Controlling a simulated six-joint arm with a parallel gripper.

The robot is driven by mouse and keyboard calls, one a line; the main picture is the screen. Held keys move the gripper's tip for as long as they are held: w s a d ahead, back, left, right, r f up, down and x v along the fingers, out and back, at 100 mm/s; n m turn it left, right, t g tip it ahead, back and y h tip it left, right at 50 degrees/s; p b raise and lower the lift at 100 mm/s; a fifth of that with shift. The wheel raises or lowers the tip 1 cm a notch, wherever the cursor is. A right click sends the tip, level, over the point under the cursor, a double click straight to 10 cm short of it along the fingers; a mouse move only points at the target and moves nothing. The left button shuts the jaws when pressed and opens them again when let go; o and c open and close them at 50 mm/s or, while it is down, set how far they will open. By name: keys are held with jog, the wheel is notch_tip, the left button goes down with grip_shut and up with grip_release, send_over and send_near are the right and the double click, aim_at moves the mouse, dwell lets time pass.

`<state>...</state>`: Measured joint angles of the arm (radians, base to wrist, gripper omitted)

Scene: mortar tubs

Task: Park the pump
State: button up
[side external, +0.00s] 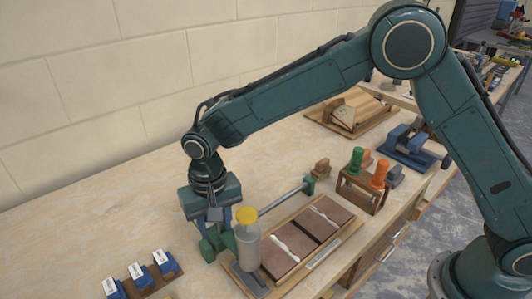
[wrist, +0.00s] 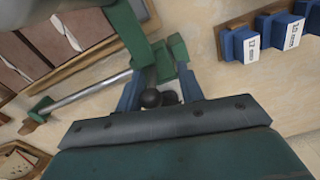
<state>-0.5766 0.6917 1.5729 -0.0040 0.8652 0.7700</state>
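I cannot tell for certain which object the pump is. My gripper (side external: 212,222) points down at the left end of a steel rod (side external: 275,205) with green end pieces. Its blue fingers also show in the wrist view (wrist: 162,80), apart, with the near green piece (wrist: 168,58) between their tips. I cannot tell whether they press on it. A dark round knob (wrist: 152,98) shows between the fingers. Two brown boards (side external: 282,250) with white streaks lie in a wooden tray (side external: 345,240).
Blue blocks with white labels (side external: 139,277) sit on a wooden strip at front left. A wooden rack (side external: 361,194) holds green and orange handled items to the right. A blue tool (side external: 408,148) stands farther back. The bench along the wall is clear.

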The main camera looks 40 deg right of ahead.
jog(key=shift+s+d, duration=0.1)
jog(key=shift+d, duration=0.05)
jog(key=shift+r, duration=0.2)
notch_tip(320, 180, up, 13)
jog(key=shift+r, duration=0.2)
dwell(0.5)
